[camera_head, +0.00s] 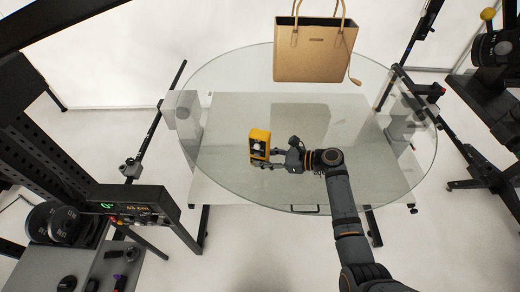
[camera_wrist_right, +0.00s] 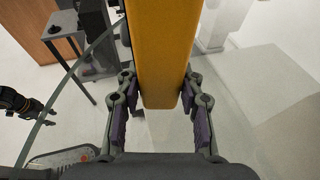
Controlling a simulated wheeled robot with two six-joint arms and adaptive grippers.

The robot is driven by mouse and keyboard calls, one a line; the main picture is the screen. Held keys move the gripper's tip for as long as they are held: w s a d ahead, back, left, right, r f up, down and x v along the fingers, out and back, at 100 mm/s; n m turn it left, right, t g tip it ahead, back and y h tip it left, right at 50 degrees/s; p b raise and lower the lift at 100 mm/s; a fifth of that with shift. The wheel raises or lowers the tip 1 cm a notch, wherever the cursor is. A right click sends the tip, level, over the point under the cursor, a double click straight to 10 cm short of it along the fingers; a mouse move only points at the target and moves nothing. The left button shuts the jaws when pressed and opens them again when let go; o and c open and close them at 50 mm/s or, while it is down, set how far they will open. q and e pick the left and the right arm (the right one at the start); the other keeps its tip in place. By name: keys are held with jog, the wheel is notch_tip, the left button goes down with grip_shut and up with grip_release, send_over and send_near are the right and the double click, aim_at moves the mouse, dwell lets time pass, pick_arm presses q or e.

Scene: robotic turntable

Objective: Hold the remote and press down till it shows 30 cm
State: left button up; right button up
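The yellow remote (camera_head: 260,137), with a pale round part on its face, is upright at the tip of my right gripper (camera_head: 278,160). In the right wrist view the remote's yellow body (camera_wrist_right: 163,55) sits between the two fingers of that gripper (camera_wrist_right: 160,95), which is shut on it. The display (camera_head: 133,208) at the left shows a green "0°" and an orange number ending in "cm", seemingly 49, small and hard to read. A dark arm end with orange rings, likely my left gripper (camera_wrist_right: 45,115), shows at the left of the right wrist view; its fingers are unclear.
A round glass turntable (camera_head: 225,90) lies under my right arm. A tan handbag (camera_head: 314,58) is at its far side; I cannot tell whether it stands or hangs. Stands and a camera (camera_head: 495,48) flank the right, black equipment (camera_head: 65,222) the left. The near glass is clear.

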pick_arm(q)
jog(key=shift+a, duration=0.15)
grip_shut()
jog(key=shift+s, duration=0.1)
dwell(1.3)
